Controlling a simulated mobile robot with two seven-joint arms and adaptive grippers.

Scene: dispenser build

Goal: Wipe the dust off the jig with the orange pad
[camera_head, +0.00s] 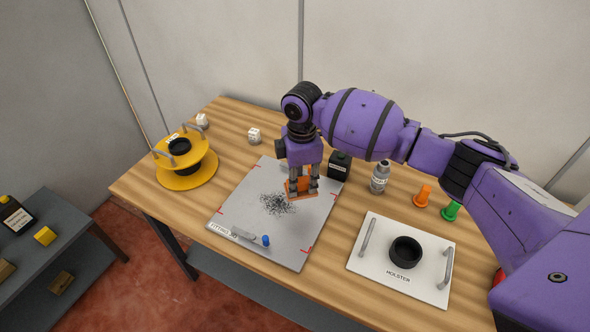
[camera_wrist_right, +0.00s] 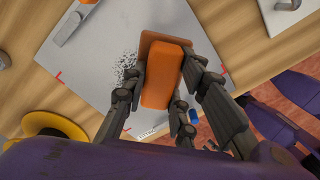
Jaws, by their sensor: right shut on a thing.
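The jig is a light grey board (camera_head: 243,206) lying on the wooden table, with red corner marks and "FITTING JIG" lettering on its front edge. A patch of dark dust specks (camera_head: 277,204) lies near its middle. My right gripper (camera_head: 302,187) is over the board, just right of the dust, shut on the orange pad (camera_head: 291,188). In the right wrist view the orange pad (camera_wrist_right: 162,78) sits between both fingers, with dust (camera_wrist_right: 125,66) showing beside it. I cannot tell whether the pad touches the board. My left gripper is not in view.
A yellow spool-like fixture (camera_head: 187,182) stands at the left. A white holster plate (camera_head: 371,268) lies front right. A blue peg (camera_head: 266,241) is on the jig's front part.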

